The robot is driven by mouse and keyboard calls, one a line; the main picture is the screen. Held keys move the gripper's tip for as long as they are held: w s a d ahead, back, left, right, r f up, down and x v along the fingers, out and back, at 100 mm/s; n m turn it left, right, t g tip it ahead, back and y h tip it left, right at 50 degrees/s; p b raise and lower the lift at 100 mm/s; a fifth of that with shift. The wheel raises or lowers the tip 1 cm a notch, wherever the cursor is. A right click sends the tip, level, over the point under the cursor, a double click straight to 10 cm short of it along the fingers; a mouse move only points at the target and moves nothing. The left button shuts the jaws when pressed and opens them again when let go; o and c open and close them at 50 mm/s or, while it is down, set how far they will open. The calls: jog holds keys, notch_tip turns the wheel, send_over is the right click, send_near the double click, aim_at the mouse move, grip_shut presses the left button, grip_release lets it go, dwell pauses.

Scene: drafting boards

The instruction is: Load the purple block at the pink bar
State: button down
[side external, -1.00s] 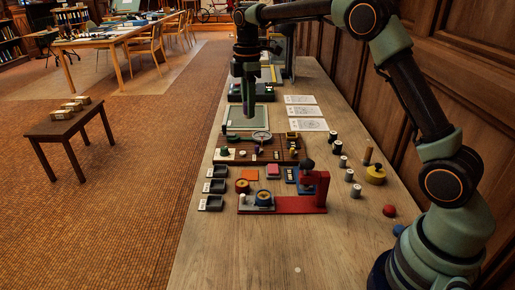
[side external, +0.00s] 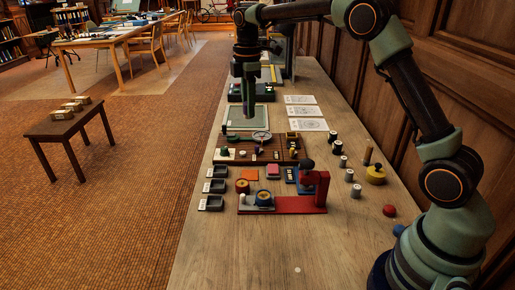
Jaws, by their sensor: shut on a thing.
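My gripper (side external: 248,116) points straight down over the pale green framed board (side external: 233,119), in the middle of the long table. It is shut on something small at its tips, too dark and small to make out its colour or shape. I cannot pick out the purple block elsewhere on the table. No pink bar shows clearly; a small flat pink square (side external: 272,171) lies among the coloured pieces nearer the camera.
A brown board with small parts (side external: 257,150) lies just nearer than my gripper. A red stand (side external: 310,194), dark trays (side external: 211,203), several cylinders and a yellow pot (side external: 375,176) stand nearer. White sheets (side external: 305,111) lie to the right. The table's near end is mostly clear.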

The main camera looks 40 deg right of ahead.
send_near(273, 168)
jog(key=shift+f, duration=2.6)
jog(key=shift+f, duration=0.6)
dwell(0.4)
notch_tip(273, 168, up, 7)
dwell(1.0)
jog(key=shift+r, duration=0.1)
